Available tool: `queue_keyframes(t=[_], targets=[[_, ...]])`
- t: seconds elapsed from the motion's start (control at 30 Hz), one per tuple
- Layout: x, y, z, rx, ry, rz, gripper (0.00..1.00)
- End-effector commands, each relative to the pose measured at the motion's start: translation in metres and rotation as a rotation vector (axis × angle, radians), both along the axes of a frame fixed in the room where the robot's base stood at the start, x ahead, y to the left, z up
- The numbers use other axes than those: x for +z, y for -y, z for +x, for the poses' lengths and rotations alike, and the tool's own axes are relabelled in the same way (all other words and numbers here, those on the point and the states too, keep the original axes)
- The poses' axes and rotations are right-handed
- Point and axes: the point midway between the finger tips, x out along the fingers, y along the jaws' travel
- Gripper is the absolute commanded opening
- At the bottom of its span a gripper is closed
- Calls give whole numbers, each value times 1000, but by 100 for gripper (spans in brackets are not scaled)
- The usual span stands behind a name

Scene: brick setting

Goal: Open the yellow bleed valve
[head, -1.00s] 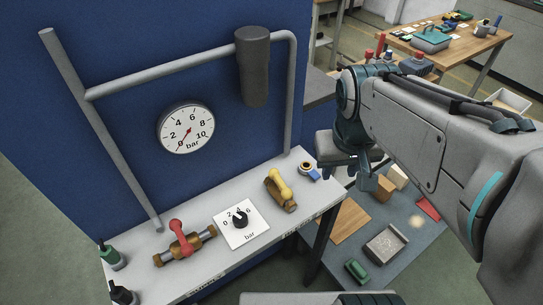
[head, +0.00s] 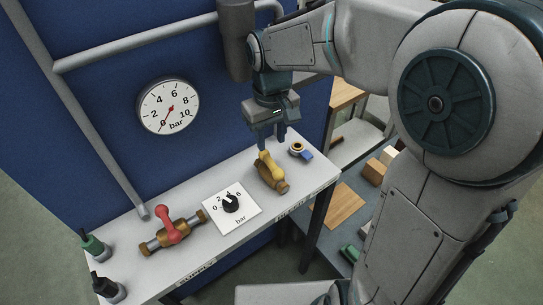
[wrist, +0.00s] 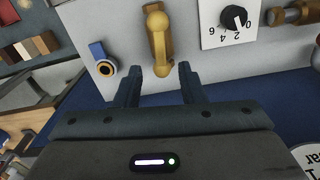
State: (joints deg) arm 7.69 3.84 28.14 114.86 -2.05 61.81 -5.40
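The yellow bleed valve is a brass body (head: 273,184) with a yellow lever (head: 268,160), near the right end of the white bench. In the wrist view its yellow lever (wrist: 154,22) lies ahead of my gripper, roughly centred between the fingers. My gripper (head: 266,138) points down just above and behind the lever in the head view. In the wrist view my gripper (wrist: 159,72) has its two fingers well apart with nothing between them. The lever appears apart from the fingertips, though contact is hard to judge in the head view.
A black regulator knob (head: 230,203) on a white dial plate and a red-handled valve (head: 172,230) stand to the left. A small blue-levered fitting (head: 300,151) is close on the right. Grey pipes run above.

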Motion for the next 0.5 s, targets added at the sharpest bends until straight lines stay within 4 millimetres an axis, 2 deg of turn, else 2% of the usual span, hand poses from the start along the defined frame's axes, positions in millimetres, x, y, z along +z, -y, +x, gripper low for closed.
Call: queue_keyframes(t=[0.03, 0.2, 0.33, 0.5], targets=[[-13, 0, -1, 0, -4, 0, 36], [-46, 0, -1, 0, -4, 0, 36], [-64, 0, 0, 1, -2, 0, 36], [-75, 0, 0, 0, 1, 0, 36]])
